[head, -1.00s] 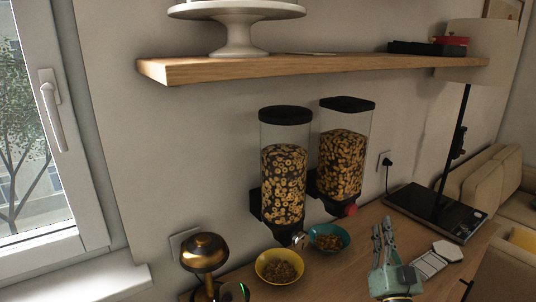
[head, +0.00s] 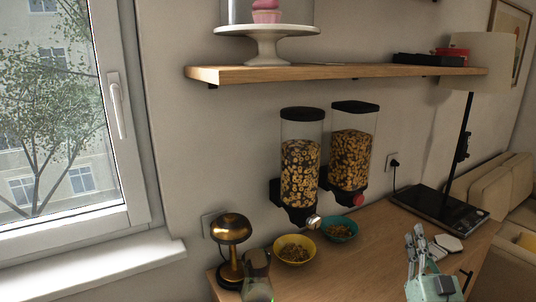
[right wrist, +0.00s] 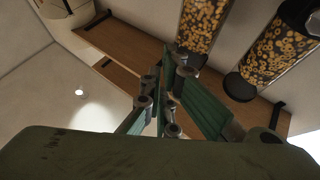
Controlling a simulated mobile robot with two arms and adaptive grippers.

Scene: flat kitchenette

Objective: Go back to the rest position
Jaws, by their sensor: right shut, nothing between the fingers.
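My right gripper (head: 417,238) is at the lower right of the head view, fingers pointing up, above the right part of the wooden counter (head: 375,252). Its fingers are close together with nothing between them. In the right wrist view the fingers (right wrist: 163,98) point toward the cereal dispensers and the shelf. The gripper is to the right of the teal bowl (head: 340,231) and apart from it. My left gripper is not in view.
A brass lamp (head: 231,240) and a translucent object (head: 257,286) stand left. A shelf (head: 350,72) runs above.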

